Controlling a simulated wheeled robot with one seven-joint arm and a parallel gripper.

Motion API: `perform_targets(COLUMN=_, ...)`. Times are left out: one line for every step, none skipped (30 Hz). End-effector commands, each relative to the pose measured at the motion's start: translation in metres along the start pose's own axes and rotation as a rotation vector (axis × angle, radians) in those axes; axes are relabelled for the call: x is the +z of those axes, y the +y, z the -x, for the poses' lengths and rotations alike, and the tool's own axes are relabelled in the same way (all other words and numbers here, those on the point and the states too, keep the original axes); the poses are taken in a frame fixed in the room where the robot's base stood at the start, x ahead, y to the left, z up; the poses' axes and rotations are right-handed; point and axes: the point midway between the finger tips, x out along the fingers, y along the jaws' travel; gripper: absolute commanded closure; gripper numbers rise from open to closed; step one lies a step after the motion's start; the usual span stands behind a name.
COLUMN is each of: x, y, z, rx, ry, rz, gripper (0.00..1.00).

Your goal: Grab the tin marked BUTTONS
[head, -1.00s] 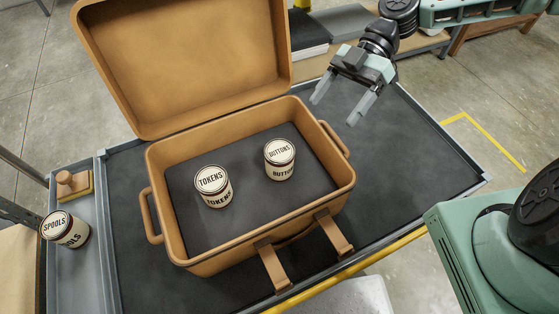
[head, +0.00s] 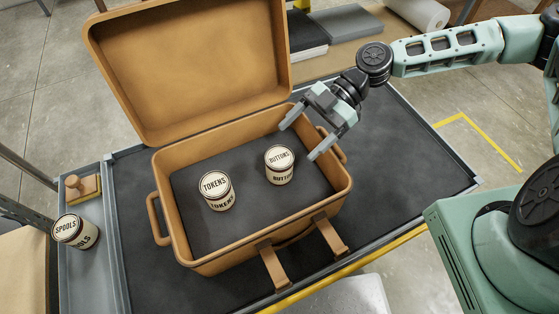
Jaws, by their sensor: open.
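The tin marked BUTTONS (head: 279,166) stands upright inside an open tan case (head: 205,262), right of its middle. The tin marked TOKENS (head: 216,191) stands upright to its left in the same case, with a gap between them. My gripper (head: 298,142) is open and empty. In the picture its fingers lie just above and to the right of the BUTTONS tin, over the case's back right corner, and they look apart from the tin. Their height above it is hard to tell.
The case lid (head: 190,65) stands open at the back. The case walls surround both tins. A tin marked SPOOLS (head: 72,231) and a wooden block with a knob (head: 79,188) sit on the grey side ledge at left. The dark table top (head: 410,140) is clear at right.

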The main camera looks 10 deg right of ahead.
Motion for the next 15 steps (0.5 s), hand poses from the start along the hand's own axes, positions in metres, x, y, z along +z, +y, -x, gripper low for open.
perform_targets(x=-0.001, y=-0.001, z=-0.003, rx=-0.002, ry=0.001, rz=-0.001, gripper=0.19)
perform_targets(x=-0.001, y=-0.001, z=-0.004, rx=-0.002, ry=0.001, rz=-0.001, gripper=0.19)
perform_targets(x=-0.002, y=-0.001, z=-0.006, rx=-0.002, ry=0.001, rz=-0.001, gripper=0.19)
perform_targets(x=-0.003, y=-0.001, z=-0.009, rx=-0.002, ry=0.001, rz=0.0, gripper=0.19)
perform_targets(x=-0.004, y=-0.001, z=-0.011, rx=-0.003, ry=0.001, rz=0.0, gripper=0.19)
perform_targets(x=-0.006, y=-0.002, z=-0.016, rx=-0.004, ry=0.001, rz=0.001, gripper=0.19)
perform_targets(x=-0.008, y=-0.003, z=-0.021, rx=-0.005, ry=0.002, rz=0.0, gripper=0.19)
perform_targets(x=-0.009, y=-0.003, z=-0.025, rx=-0.006, ry=0.002, rz=0.0, gripper=0.19)
perform_targets(x=-0.01, y=-0.003, z=-0.031, rx=-0.004, ry=0.002, rz=0.001, gripper=0.19)
perform_targets(x=-0.011, y=-0.004, z=-0.035, rx=-0.006, ry=0.001, rz=0.001, gripper=0.19)
perform_targets(x=-0.009, y=-0.003, z=-0.04, rx=-0.004, ry=0.001, rz=0.0, gripper=0.19)
perform_targets(x=-0.008, y=-0.003, z=-0.045, rx=-0.003, ry=0.001, rz=0.0, gripper=0.19)
perform_targets(x=-0.008, y=-0.003, z=-0.048, rx=-0.003, ry=0.001, rz=0.0, gripper=0.19)
perform_targets(x=-0.007, y=-0.003, z=-0.051, rx=-0.002, ry=0.001, rz=0.0, gripper=0.19)
perform_targets(x=-0.006, y=-0.003, z=-0.053, rx=-0.001, ry=0.0, rz=-0.001, gripper=0.19)
